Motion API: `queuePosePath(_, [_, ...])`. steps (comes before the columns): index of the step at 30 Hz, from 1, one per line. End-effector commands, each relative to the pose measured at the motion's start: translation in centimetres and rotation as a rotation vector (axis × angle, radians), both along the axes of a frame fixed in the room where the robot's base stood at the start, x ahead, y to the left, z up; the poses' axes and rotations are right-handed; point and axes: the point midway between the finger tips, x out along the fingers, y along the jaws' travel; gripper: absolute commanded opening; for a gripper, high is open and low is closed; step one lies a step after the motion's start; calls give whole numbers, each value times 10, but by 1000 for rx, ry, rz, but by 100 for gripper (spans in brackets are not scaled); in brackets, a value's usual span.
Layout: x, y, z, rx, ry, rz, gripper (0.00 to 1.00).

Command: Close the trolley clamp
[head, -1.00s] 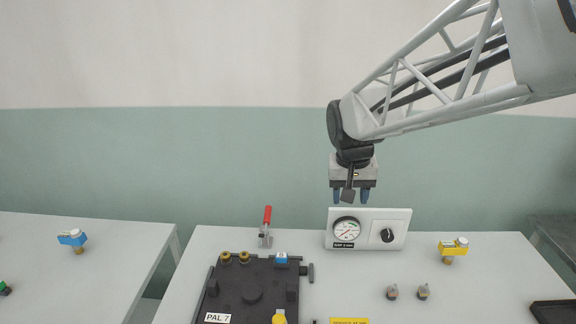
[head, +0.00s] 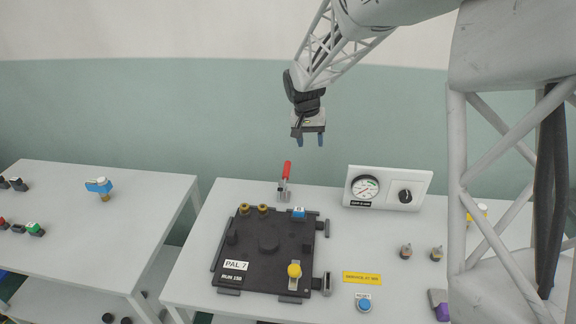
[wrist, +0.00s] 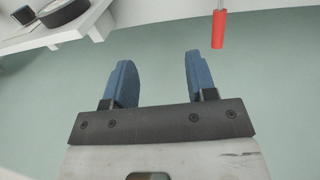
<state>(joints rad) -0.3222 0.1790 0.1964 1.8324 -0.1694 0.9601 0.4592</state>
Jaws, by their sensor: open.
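The trolley clamp (head: 284,190) stands at the back edge of the table, behind the black pallet plate (head: 241,280). Its red handle (head: 286,170) points up. The red handle also shows at the top right of the wrist view (wrist: 219,29), to the right of the fingers and apart from them. My gripper (head: 309,141) hangs in the air above and slightly right of the clamp, fingers pointing down in the head view. Its two blue fingers, also in the wrist view (wrist: 157,75), are apart with nothing between them.
A gauge panel (head: 424,188) stands right of the clamp. The plate carries brass fittings (head: 262,209), a blue part (head: 298,212) and a yellow knob (head: 294,270). A blue button (head: 363,304) sits at the front. A second table (head: 75,270) stands at the left.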

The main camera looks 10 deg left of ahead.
Motion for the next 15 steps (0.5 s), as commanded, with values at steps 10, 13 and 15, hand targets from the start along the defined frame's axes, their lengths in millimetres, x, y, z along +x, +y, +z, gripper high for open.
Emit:
queuePosePath(10, [51, 62, -63, -34, 25, 0, 52])
queuePosePath(13, [62, 77, -79, -42, 28, 0, 52])
queuePosePath(15, [67, 85, -87, -47, 29, 0, 52])
